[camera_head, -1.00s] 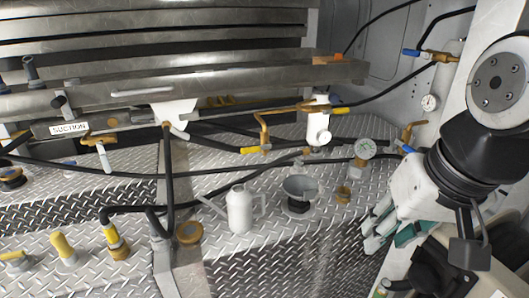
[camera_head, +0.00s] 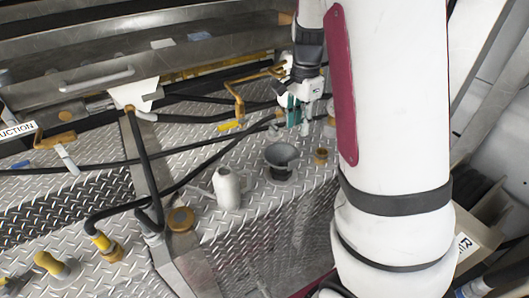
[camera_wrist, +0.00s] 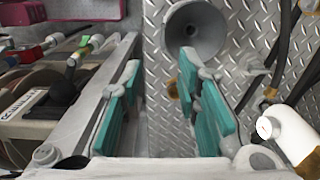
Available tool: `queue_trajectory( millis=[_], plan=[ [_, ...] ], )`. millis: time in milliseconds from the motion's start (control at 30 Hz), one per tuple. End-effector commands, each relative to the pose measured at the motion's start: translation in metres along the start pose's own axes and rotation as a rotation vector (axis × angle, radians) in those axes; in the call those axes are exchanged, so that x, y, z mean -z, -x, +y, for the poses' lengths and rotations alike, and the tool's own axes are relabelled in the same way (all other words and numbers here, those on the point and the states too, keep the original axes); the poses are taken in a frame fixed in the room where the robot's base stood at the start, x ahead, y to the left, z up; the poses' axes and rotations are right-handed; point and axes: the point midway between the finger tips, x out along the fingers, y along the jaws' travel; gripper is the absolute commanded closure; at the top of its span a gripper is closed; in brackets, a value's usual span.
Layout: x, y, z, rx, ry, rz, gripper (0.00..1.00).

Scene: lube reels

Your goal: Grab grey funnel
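The grey funnel (camera_head: 282,158) stands mouth up on the diamond-plate deck, right of a white oil can, in the head view. In the wrist view the funnel (camera_wrist: 196,32) shows at the top, its round mouth facing the camera, beyond the tip of the right finger. My gripper (camera_head: 299,112) hangs behind and slightly right of the funnel in the head view, apart from it. In the wrist view my gripper (camera_wrist: 160,75) is open, its teal-padded fingers wide apart with nothing between them.
The white oil can (camera_head: 228,188) stands just left of the funnel. A small brass fitting (camera_head: 320,156) is close on its right. Black hoses (camera_head: 140,170) cross the deck at left, and a steel drawer unit (camera_head: 100,75) overhangs the back.

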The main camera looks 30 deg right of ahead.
Motion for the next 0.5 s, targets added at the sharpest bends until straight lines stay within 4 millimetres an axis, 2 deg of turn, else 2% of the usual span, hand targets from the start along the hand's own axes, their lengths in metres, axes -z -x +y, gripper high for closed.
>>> queue_trajectory(
  millis=[167, 500],
  plan=[
    [0.003, -0.017, 0.001, -0.009, -0.017, 0.004, 0.70],
    [0.003, -0.076, 0.001, -0.007, -0.014, 0.004, 0.70]
  ],
)
